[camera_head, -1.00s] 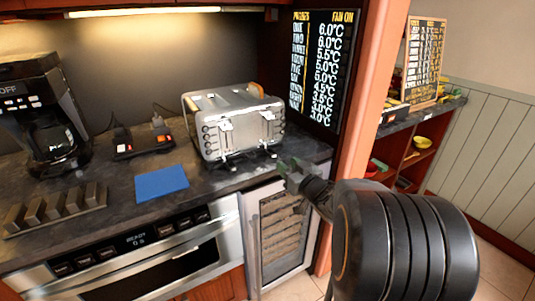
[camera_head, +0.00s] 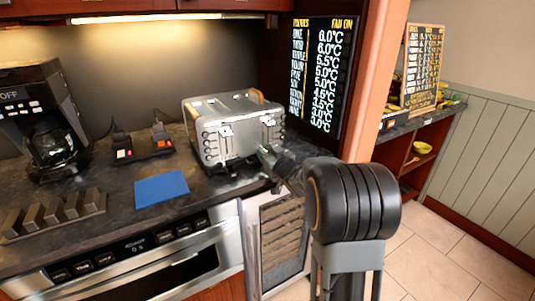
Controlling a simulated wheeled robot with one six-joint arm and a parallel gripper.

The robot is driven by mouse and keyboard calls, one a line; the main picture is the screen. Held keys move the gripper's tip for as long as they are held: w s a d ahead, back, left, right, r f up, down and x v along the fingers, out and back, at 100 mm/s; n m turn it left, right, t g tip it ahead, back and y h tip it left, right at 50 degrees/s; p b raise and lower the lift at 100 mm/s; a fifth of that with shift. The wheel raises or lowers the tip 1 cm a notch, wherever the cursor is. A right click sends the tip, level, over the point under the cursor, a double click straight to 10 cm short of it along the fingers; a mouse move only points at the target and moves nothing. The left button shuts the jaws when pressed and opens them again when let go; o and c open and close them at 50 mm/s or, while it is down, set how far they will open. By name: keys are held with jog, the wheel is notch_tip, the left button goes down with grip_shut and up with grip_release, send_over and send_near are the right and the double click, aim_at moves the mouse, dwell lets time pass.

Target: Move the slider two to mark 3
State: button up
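A silver toaster (camera_head: 233,118) stands on the dark counter, with light lever-like parts on its front, one on the left (camera_head: 226,130) and one on the right (camera_head: 267,121). No number or mark scale is readable, so I cannot tell which part is slider two. My gripper (camera_head: 264,153) is at the lower right of the toaster's front, below the right lever. It looks very close to the front, but contact cannot be told. Its fingertips are small and dark green, and their opening is unclear.
A blue mat (camera_head: 161,188) lies left of the toaster. Behind it are two dark devices with red switches (camera_head: 124,154). A coffee maker (camera_head: 45,120) and a dark rack (camera_head: 55,213) stand at left. An orange-brown post (camera_head: 375,80) rises at right.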

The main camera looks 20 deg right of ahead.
jog(key=shift+c, duration=0.4)
grip_shut()
jog(key=shift+d, duration=0.1)
